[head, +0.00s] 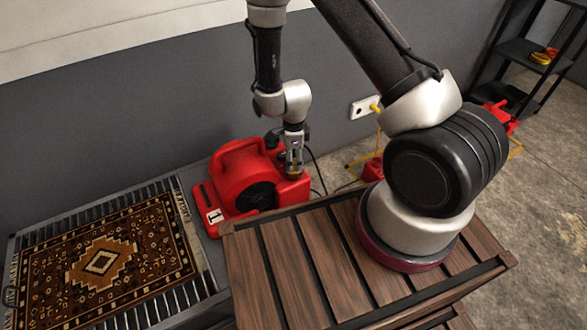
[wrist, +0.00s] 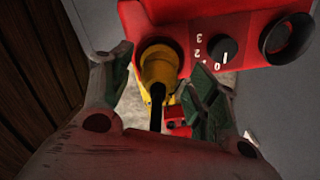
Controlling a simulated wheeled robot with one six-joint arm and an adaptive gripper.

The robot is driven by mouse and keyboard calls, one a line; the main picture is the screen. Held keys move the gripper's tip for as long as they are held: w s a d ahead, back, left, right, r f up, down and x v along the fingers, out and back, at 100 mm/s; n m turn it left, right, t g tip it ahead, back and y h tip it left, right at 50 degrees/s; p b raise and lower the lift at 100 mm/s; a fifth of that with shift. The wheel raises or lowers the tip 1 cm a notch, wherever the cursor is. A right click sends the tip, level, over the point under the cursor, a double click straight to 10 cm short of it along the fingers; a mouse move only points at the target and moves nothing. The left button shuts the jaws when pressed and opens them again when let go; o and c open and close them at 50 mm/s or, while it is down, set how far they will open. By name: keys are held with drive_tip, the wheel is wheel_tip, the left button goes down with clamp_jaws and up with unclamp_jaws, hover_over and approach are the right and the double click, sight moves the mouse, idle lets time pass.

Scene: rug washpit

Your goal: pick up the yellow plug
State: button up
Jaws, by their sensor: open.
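The yellow plug (wrist: 158,68) sits in a dark round recess on the red blower's panel in the wrist view, with a dark cord hanging from it. My gripper (wrist: 160,88) is open, its green-padded fingers on either side of the plug with gaps showing. In the head view my gripper (head: 294,168) points down at the right end of the red blower (head: 232,170). The plug is hard to make out there.
A dial (wrist: 222,50) and another round port (wrist: 287,38) are beside the plug. A slatted wooden crate (head: 290,265) stands in front, and a patterned rug (head: 105,262) lies at left.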

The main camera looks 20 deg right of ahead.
drive_tip(key=shift+f, duration=0.95)
drive_tip(key=c, duration=1.2)
drive_tip(key=shift+r, duration=0.15)
